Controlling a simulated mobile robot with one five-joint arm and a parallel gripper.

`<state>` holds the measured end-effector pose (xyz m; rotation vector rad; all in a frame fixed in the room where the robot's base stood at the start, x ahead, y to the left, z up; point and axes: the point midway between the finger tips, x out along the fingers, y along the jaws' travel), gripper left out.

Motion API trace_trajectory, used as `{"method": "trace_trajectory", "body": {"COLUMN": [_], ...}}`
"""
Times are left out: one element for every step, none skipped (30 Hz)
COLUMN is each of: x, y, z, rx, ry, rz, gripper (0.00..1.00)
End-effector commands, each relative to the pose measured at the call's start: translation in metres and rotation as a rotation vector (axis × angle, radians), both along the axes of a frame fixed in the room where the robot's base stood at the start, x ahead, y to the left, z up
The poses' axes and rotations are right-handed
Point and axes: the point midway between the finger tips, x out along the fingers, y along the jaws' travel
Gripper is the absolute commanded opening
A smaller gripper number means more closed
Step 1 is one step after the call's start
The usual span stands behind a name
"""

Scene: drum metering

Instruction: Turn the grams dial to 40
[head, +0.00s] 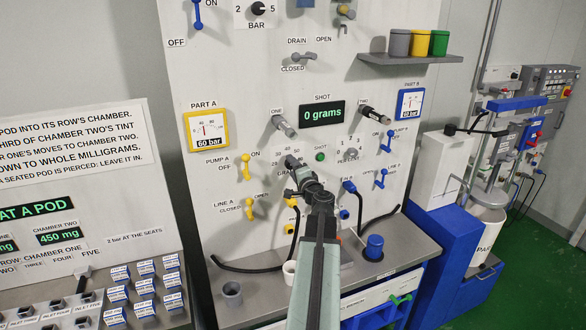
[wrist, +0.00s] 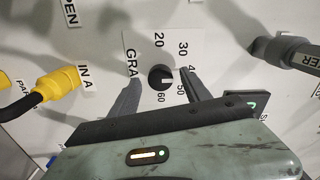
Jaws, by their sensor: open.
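The grams dial (wrist: 160,76) is a small round black knob on the white panel in the wrist view. Printed numbers 20, 30, 40, 50 and 60 run around it. A small white mark on the knob points right, roughly between 40 and 50; I cannot tell exactly where. My gripper (wrist: 159,82) is open, one finger on each side of the knob, with no clear contact visible. In the head view my gripper (head: 293,166) is at the panel beside the partly hidden "GRA" label and hides the dial. The green display (head: 322,114) reads "0 grams".
Grey handles marked ONE (head: 284,125) and TWO (head: 375,112) stick out above the dial. A yellow connector (wrist: 58,83) with a black hose is left of my gripper in the wrist view.

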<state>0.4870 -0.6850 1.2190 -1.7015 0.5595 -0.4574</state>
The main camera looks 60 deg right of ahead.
Motion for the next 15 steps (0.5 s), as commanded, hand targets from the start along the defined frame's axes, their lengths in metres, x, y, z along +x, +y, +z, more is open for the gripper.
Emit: {"method": "trace_trajectory", "body": {"x": [-0.006,-0.01,-0.017,-0.022,-0.027,-0.033,-0.038,-0.043,-0.05,-0.053,-0.055,-0.058,-0.058,-0.059,-0.059], "y": [0.006,0.009,0.013,0.017,0.021,0.026,0.03,0.033,0.037,0.039,0.041,0.043,0.043,0.043,0.043], "z": [0.0,0.0,0.0,0.0,0.0,0.0,0.0,0.0,0.0,0.0,-0.001,-0.001,-0.001,-0.001,-0.001], "rx": [0.0,0.0,0.0,0.0,0.0,0.0,0.0,0.0,0.0,0.0,0.0,0.0,0.0,0.0,0.0], "ry": [0.0,0.0,0.0,0.0,0.0,0.0,0.001,0.001,0.001,0.001,0.001,0.001,0.001,0.001,0.001], "rz": [-0.001,-0.002,-0.002,-0.003,-0.002,-0.002,-0.002,-0.002,-0.002,-0.002,-0.001,0.0,0.0,0.0,0.0], "gripper": [0.56,0.56,0.56,0.56,0.56,0.56,0.56,0.56,0.56,0.56,0.56,0.56,0.56,0.56,0.56]}}
